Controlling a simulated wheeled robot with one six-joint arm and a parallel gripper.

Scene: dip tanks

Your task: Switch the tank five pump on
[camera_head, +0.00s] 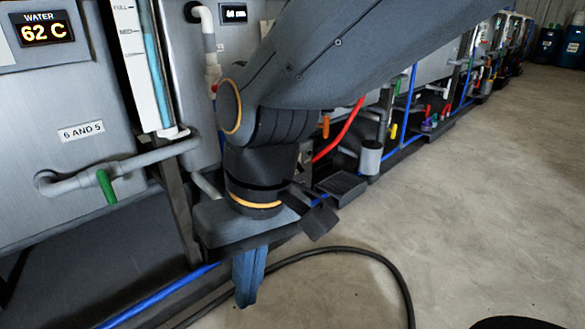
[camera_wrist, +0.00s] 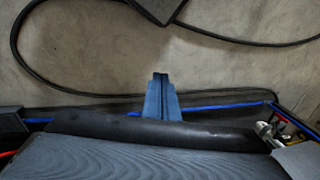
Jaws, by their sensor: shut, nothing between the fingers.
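My gripper (camera_head: 246,300) hangs below the arm with its blue fingers pointing down, shut and empty, in front of the tank row. In the wrist view the fingers (camera_wrist: 160,78) are together over the floor edge, touching nothing that I can make out. No switch clearly marked for tank five is visible, and my arm hides part of the tank fronts.
A grey pipe with a green handle (camera_head: 106,187) sticks out at the left. A display (camera_head: 43,28) reads "WATER 62 C". A black hose (camera_head: 385,262) curves over the floor, beside a blue line (camera_head: 165,292). The concrete floor (camera_head: 490,200) at the right is open.

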